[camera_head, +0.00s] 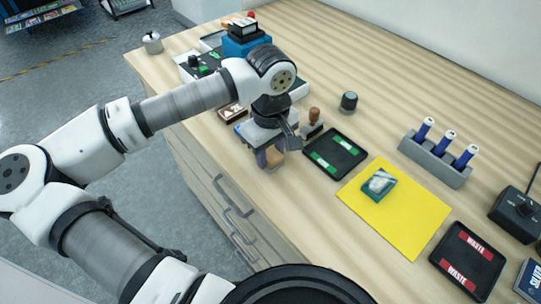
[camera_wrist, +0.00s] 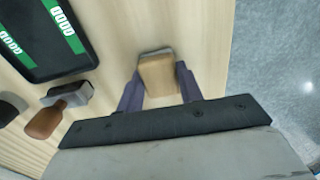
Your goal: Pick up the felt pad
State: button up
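A black tray with green labels (camera_head: 335,154) and a wooden-handled stamp (camera_head: 313,121) are close to the right of my gripper. A yellow sheet (camera_head: 412,217) bearing a teal block (camera_head: 379,184) lies farther right. The table's front edge is close on the gripper's other side.

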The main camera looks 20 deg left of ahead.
aim_at(271, 153)
jog(key=c, duration=0.4)
jog(key=shift+o, duration=0.2)
jog(key=shift+r, duration=0.1)
notch_tip(271, 153, up, 20)
jog(key=b, duration=0.2)
jog(key=shift+b, duration=0.3)
jog(key=o, duration=0.4)
jog(key=shift+c, duration=1.3)
